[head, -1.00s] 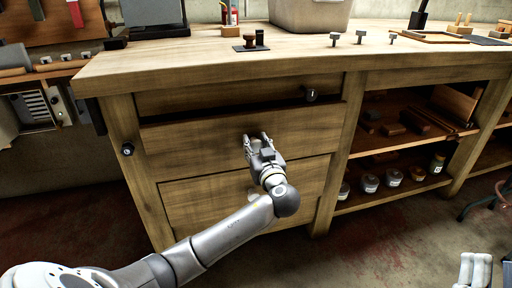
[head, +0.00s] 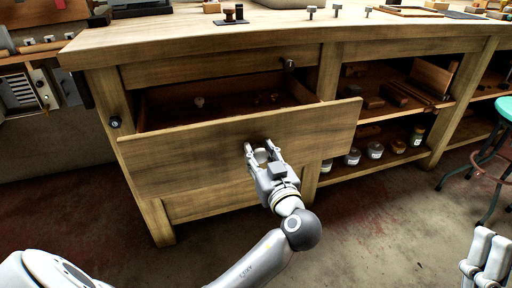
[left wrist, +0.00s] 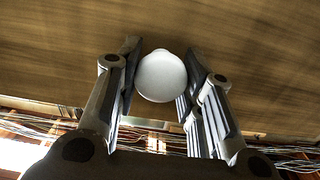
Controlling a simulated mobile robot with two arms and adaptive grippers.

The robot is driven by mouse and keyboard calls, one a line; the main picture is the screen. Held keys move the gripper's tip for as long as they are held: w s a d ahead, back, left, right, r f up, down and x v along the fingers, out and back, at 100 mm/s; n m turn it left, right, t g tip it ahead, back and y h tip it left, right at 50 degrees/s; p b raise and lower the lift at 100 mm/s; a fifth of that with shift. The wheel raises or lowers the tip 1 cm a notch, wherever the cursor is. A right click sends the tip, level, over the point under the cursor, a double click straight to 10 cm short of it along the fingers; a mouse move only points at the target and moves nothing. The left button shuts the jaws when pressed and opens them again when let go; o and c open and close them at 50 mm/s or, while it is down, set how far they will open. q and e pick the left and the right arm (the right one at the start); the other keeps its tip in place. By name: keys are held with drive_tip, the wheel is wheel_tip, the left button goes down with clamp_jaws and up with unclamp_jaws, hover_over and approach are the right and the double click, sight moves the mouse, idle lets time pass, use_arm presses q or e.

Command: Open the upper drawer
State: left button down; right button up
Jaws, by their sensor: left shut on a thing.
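The upper drawer (head: 215,150) of the wooden workbench stands pulled out, and its inside (head: 230,104) shows with a few small items in it. My left gripper (head: 262,150) is at the drawer front, shut on its round pale knob. In the left wrist view the white knob (left wrist: 161,76) sits between the two fingers of the left gripper (left wrist: 160,85), against the wooden front. The knob is mostly hidden by the fingers in the head view. My right gripper (head: 485,258) is at the lower right, away from the bench; its opening is unclear.
The workbench top (head: 200,38) holds a small stamp-like stand (head: 233,14) and several metal pegs. Open shelves (head: 385,130) with jars are right of the drawer. A teal stool (head: 490,150) stands at the far right. The floor in front is clear.

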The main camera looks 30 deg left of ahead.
use_arm(q)
drive_tip(key=shift+s+d, duration=0.15)
drive_tip(key=c, duration=1)
unclamp_jaws()
drive_tip(key=shift+o, duration=0.2)
drive_tip(key=v, duration=1.2)
